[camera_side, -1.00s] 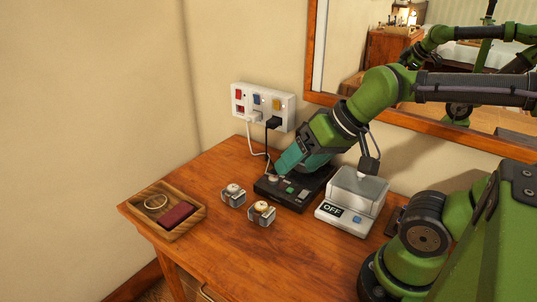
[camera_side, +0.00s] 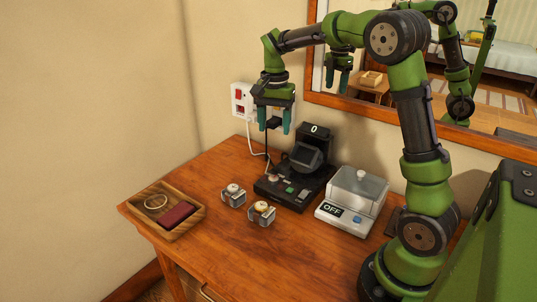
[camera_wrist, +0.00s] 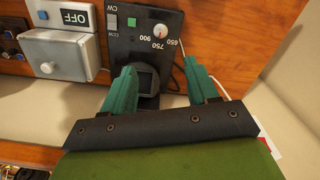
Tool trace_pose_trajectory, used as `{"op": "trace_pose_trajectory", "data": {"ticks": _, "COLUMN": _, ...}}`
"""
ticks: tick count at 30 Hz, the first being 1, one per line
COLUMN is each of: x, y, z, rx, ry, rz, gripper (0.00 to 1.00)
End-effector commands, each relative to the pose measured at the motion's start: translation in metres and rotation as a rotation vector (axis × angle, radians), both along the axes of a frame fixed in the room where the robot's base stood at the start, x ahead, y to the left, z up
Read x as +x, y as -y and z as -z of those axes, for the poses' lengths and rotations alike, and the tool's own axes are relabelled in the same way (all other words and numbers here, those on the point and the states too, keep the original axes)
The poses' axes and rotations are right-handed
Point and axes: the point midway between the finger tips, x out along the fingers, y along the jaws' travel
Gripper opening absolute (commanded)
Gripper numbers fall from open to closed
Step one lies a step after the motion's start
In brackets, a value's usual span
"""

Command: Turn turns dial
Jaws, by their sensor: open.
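A black device (camera_side: 292,192) stands on the wooden table, with an upright part at the back whose display reads 0. The turns dial (camera_wrist: 193,32) is a small pale round knob with a red mark, beside the labels 650, 750 and 900 in the wrist view. It also shows small on the device's left front in the side view (camera_side: 273,178). I cannot tell its exact setting. My gripper (camera_side: 274,125) is open and empty, pointing down above the back of the device, apart from the dial. Its two teal fingers also show in the wrist view (camera_wrist: 160,72).
A white box marked OFF (camera_side: 345,207) with a clear cover stands right of the device. Two small watch-like items (camera_side: 233,196) (camera_side: 262,213) sit to its left front. A wooden tray (camera_side: 188,228) lies farther left. An outlet strip (camera_side: 240,100) with cables is on the wall.

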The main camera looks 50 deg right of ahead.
Motion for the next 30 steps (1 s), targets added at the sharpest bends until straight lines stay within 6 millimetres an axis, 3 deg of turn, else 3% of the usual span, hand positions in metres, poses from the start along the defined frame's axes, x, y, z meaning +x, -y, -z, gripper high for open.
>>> {"op": "trace_pose_trajectory", "data": {"ticks": 5, "x": -0.001, "y": -0.001, "z": 0.025, "rx": 0.001, "ry": -0.003, "rz": -0.001, "gripper": 0.59}}
{"op": "trace_pose_trajectory", "data": {"ticks": 21, "x": -0.001, "y": -0.001, "z": 0.138, "rx": 0.002, "ry": -0.002, "rz": -0.004, "gripper": 0.59}}
{"op": "trace_pose_trajectory", "data": {"ticks": 30, "x": 0.000, "y": -0.001, "z": 0.165, "rx": 0.001, "ry": 0.002, "rz": -0.004, "gripper": 0.59}}
